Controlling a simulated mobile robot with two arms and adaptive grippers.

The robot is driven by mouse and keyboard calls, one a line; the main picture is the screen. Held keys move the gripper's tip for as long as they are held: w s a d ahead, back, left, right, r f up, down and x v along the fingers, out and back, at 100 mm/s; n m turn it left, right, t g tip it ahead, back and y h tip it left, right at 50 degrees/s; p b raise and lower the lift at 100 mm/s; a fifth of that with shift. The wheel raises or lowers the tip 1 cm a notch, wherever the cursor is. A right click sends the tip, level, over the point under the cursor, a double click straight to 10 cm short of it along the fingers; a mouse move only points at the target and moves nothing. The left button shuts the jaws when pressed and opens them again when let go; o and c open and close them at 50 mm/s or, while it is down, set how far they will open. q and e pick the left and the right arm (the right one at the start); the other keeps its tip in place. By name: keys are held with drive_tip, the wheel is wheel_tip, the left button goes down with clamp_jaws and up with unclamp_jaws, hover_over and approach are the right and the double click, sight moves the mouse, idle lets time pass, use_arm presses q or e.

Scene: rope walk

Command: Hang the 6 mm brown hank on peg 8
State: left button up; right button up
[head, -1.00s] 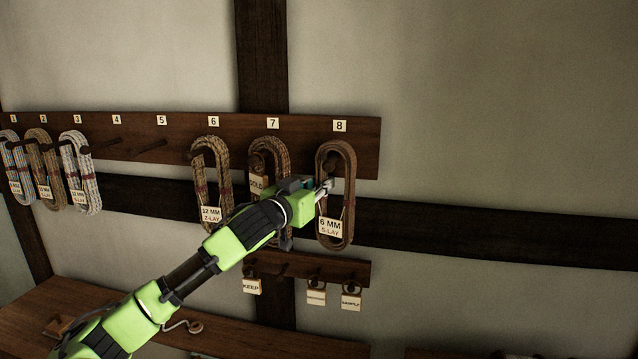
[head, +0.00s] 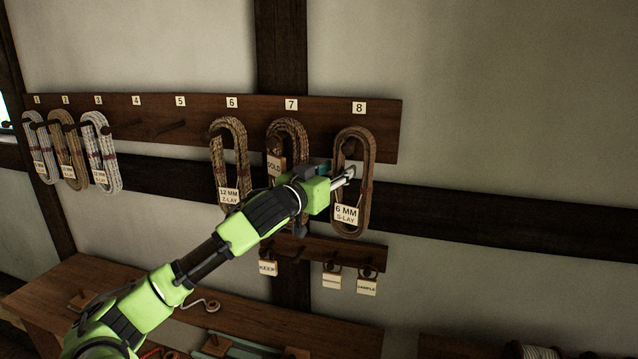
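The brown 6 mm S-lay hank (head: 367,185) is at peg 8, under the number plate 8 (head: 359,107). It hangs upright as a long loop, with its label (head: 346,214) low at its left. The dark end of the peg (head: 350,149) shows inside the top of the loop. Whether the loop rests on the peg cannot be told. My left gripper (head: 346,175) is at the hank's left strand, about halfway up. Its fingertips overlap the strand, and whether they are closed on it is unclear. My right gripper is not in view.
The 12 mm Z-lay hank (head: 229,165) hangs at peg 6, and a hank with a SOLD tag (head: 275,167) at peg 7, close behind my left arm. Several hanks hang at the left. Pegs 4 and 5 (head: 172,127) are bare. A lower rail (head: 345,251) carries tags.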

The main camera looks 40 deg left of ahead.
use_arm(q)
drive_tip(key=v, duration=0.9)
drive_tip(key=shift+s+f, duration=0.3)
drive_tip(key=shift+s, duration=0.15)
